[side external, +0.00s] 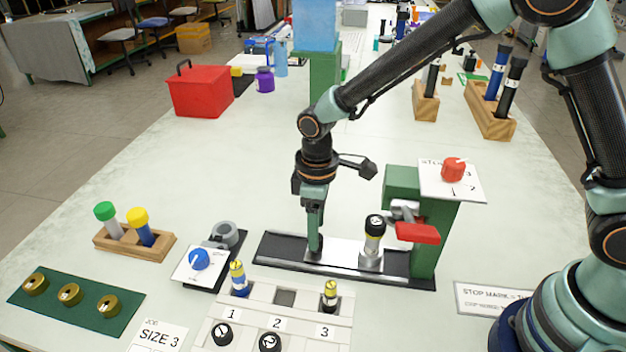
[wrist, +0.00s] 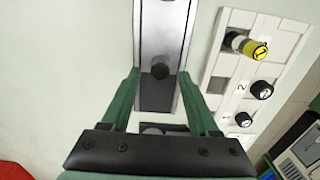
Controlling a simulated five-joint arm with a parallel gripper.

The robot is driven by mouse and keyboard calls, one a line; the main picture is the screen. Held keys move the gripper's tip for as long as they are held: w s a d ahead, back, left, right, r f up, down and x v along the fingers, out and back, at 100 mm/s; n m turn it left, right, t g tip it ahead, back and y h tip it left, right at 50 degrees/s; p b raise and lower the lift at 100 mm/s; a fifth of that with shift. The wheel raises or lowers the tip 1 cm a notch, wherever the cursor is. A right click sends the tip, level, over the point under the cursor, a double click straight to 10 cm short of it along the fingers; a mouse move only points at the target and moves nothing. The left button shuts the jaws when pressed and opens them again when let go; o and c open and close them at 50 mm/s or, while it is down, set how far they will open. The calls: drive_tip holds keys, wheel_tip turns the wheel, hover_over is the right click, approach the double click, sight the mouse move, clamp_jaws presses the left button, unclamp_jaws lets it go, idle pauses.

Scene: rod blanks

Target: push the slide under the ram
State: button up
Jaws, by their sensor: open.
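The silver slide (side external: 343,252) lies on a dark rail (side external: 278,248) and carries an upright black-capped rod (side external: 375,236) in a metal holder. The green press (side external: 424,245) stands at the rail's right end, with the grey metal ram (side external: 404,210) just right of the rod's top. My gripper (side external: 315,246) points down at the slide's left end. In the wrist view my open gripper (wrist: 160,74) has one green finger on each side of a black knob (wrist: 160,70) on the slide (wrist: 163,28). I cannot tell whether the fingers touch it.
A red lever (side external: 418,232) sticks out from the press, below a red dial (side external: 453,170). A numbered rack (side external: 275,323) with short rods stands in front of the rail. A blue dial (side external: 200,259) is to the left.

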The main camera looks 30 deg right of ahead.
wheel_tip(320, 180, up, 9)
hover_over(345, 250)
drive_tip(key=w+a, duration=0.3)
drive_tip(key=a, duration=0.2)
drive_tip(key=shift+w+d, duration=0.15)
wheel_tip(345, 250, down, 12)
drive_tip(key=m, duration=1.4)
drive_tip(key=shift+f, duration=0.1)
clamp_jaws()
idle(0.8)
